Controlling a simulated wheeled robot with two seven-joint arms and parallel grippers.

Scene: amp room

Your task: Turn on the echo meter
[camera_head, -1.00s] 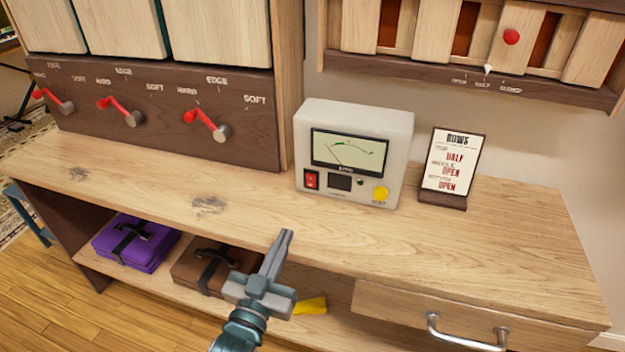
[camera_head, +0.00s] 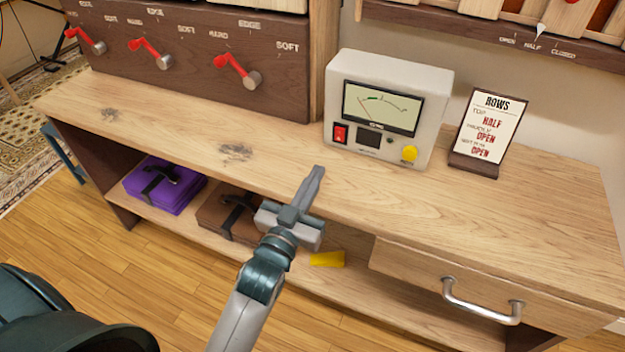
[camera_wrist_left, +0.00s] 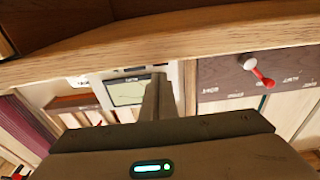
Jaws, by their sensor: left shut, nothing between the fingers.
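The echo meter (camera_head: 437,95) is a cream box on the wooden bench. I cannot tell the switch's position. My left gripper (camera_head: 318,170) is shut and empty, its tips below and slightly left of the red switch in the head view, apart from the meter. In the left wrist view, the shut fingers (camera_wrist_left: 158,84) overlap the view of the meter's dial (camera_wrist_left: 125,93); the switch cannot be made out. My right gripper is out of view.
A "ROWS" card (camera_head: 490,130) stands right of the meter. A panel with red levers (camera_head: 236,68) stands to the left. Purple (camera_head: 165,185) and brown (camera_head: 222,213) cases and a yellow object (camera_head: 327,259) lie on the lower shelf. A drawer handle (camera_head: 482,303) juts out at right.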

